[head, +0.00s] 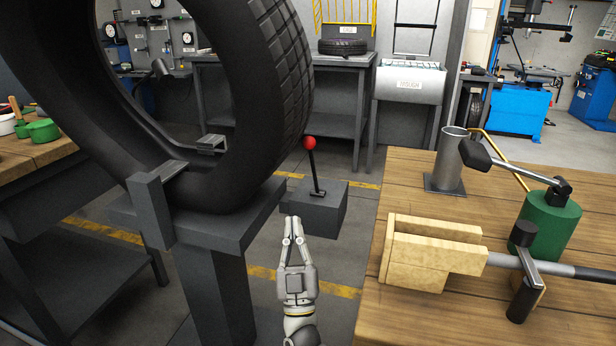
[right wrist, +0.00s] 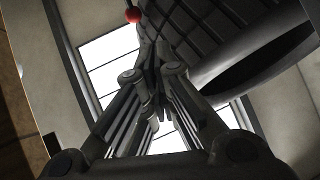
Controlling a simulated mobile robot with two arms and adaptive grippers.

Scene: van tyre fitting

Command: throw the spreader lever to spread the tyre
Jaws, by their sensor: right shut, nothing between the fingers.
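The spreader lever (head: 315,172) is a thin black rod with a red ball knob (head: 310,143), standing up from a dark grey box (head: 322,212) and leaning slightly left. The knob also shows at the top of the right wrist view (right wrist: 133,15). The black tyre (head: 287,75) stands upright on a grey stand (head: 195,225) at the left, with a small metal hook (head: 211,144) at its inner rim. My right gripper (head: 294,222) is shut and empty, in front of and below the knob, apart from it. My left gripper is not in view.
A wooden bench (head: 400,318) at the right holds a wooden-jawed clamp (head: 430,255), a green can (head: 548,228) and a metal tube (head: 452,160). Another bench (head: 40,150) stands at the left. Floor shows between the stand and the right bench.

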